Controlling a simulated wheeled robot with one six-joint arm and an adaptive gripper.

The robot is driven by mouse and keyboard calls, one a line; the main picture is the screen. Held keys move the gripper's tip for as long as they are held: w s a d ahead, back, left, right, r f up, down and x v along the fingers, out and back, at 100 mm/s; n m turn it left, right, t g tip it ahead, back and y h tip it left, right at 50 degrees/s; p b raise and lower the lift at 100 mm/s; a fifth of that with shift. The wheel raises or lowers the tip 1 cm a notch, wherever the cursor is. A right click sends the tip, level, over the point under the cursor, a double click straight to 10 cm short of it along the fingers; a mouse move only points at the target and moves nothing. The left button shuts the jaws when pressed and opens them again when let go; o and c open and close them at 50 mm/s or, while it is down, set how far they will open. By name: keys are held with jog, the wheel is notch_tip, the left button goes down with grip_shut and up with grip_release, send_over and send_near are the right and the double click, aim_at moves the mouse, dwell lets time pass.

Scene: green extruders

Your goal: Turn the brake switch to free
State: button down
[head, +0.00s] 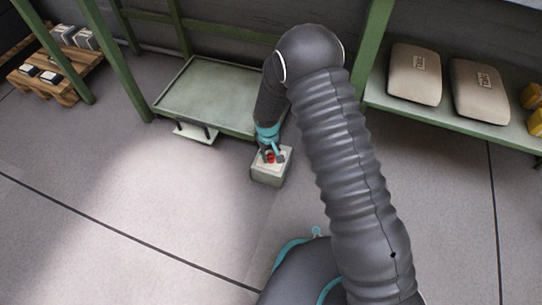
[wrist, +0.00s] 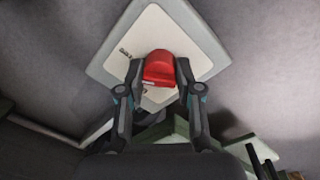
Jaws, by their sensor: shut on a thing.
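The brake switch is a red knob (wrist: 160,67) on a pale square plate (wrist: 188,28) in the wrist view. In the head view the red knob (head: 270,157) shows small on top of a grey-green box (head: 271,177) at the front right corner of a low cart. My gripper (wrist: 157,82) has one finger on each side of the knob and is shut on it. Small dark lettering (wrist: 126,53) is on the plate left of the knob, too small to read. The knob's lower side is partly hidden by my fingers.
The green cart (head: 205,90) stands behind the box. Green shelving with two tan sacks (head: 415,74) is at the right. A wooden pallet (head: 58,77) with boxes is at the far left. The floor (head: 120,190) in front and left is clear.

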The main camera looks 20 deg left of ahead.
aim_at(269, 155)
jog(key=shift+s+a+m, duration=0.1)
jog(key=shift+m, duration=0.4)
jog(key=c, duration=0.8)
grip_release()
jog(key=shift+a, duration=0.1)
jog(key=shift+r, duration=0.35)
notch_tip(269, 155, up, 11)
jog(key=shift+s+a+r, duration=0.1)
jog(key=shift+a+r, duration=0.05)
